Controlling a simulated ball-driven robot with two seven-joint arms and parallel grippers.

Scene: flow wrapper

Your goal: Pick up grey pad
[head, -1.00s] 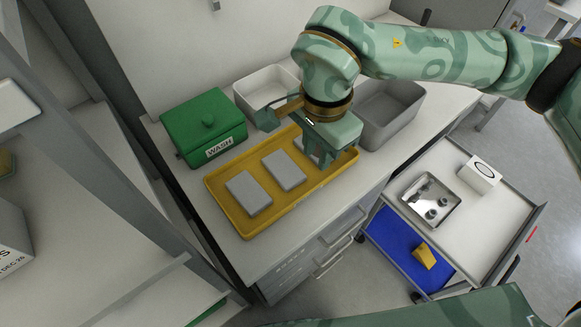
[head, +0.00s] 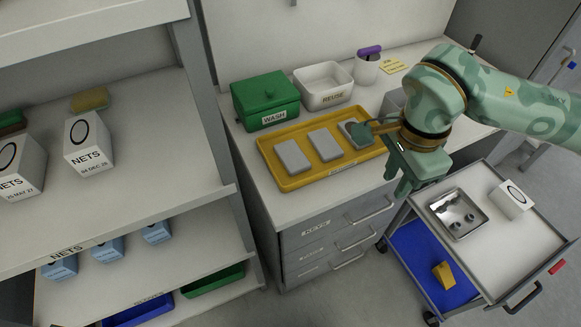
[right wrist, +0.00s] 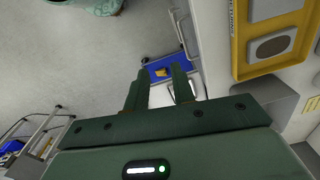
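Three flat grey pads lie in a row in the yellow tray on the counter: a left pad (head: 292,157), a middle pad (head: 325,144) and a right pad (head: 351,137). The right pad is partly covered by a part of my right arm. In the right wrist view a grey pad (right wrist: 255,47) with a dark round patch lies in the yellow tray (right wrist: 241,60). My right gripper (head: 404,188) is off the tray's right front side, beyond the counter edge. Its fingers (right wrist: 158,88) are apart with nothing between them. My left gripper is not in view.
A green WASH box (head: 265,99) and a white REUSE bin (head: 324,85) stand behind the tray. A trolley (head: 487,240) with a metal tray (head: 457,214) stands at the right. Shelves with NETS boxes (head: 88,143) are at the left.

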